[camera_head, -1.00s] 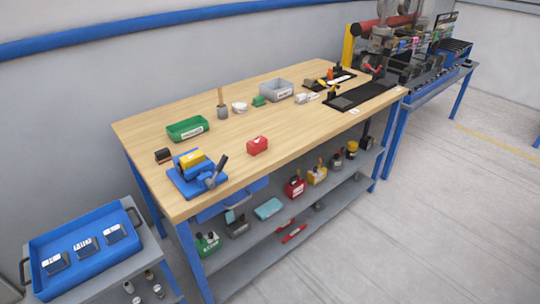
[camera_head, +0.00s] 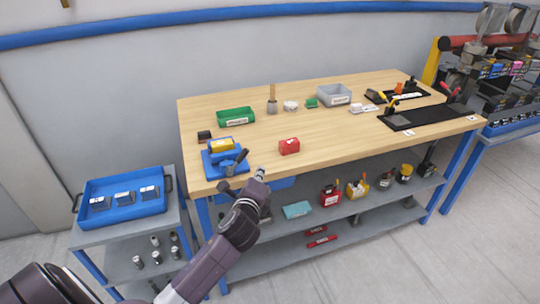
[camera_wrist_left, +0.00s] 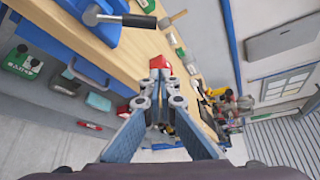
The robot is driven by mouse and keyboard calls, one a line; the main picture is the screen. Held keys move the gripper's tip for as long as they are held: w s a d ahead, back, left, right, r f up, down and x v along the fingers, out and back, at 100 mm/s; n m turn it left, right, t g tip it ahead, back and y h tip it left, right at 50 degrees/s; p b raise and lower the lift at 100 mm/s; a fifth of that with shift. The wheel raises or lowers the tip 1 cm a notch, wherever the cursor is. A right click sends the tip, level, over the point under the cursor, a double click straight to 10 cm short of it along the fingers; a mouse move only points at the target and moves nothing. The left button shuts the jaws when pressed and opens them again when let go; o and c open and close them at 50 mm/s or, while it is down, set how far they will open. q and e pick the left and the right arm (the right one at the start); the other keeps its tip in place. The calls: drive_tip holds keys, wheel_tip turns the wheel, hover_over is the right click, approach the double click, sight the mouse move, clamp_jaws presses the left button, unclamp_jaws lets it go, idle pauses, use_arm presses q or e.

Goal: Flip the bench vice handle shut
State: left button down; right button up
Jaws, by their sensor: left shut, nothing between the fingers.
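The bench vice (camera_head: 226,158) sits on the workbench's near left corner, with a blue base and a yellow part on top. Its dark handle (camera_head: 240,158) slants up at the vice's right side. In the left wrist view a handle with a round metal end (camera_wrist_left: 92,16) shows at the top, beside the blue vice base (camera_wrist_left: 80,8). My left gripper (camera_head: 260,173) is shut and empty, at the bench's front edge, to the right of the vice and apart from the handle. Its closed fingers show in the left wrist view (camera_wrist_left: 159,76). My right gripper is not in view.
A red box (camera_head: 289,146) stands on the bench right of the vice. A green bin (camera_head: 236,117) and a small dark block (camera_head: 204,135) are behind it. A blue tray (camera_head: 122,212) is on a cart at left. The shelf below holds several items.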

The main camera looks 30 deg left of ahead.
sight(238, 160)
use_arm(q)
drive_tip(key=p+x, duration=0.1)
drive_tip(key=x, duration=0.9)
drive_tip(key=s+a+r+p, duration=0.2)
drive_tip(key=a+p, duration=0.1)
drive_tip(key=shift+s+a, duration=0.1)
drive_tip(key=shift+s, duration=0.05)
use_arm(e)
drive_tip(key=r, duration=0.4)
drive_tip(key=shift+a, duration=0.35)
use_arm(q)
drive_tip(key=shift+f, duration=0.1)
drive_tip(key=shift+a, duration=0.1)
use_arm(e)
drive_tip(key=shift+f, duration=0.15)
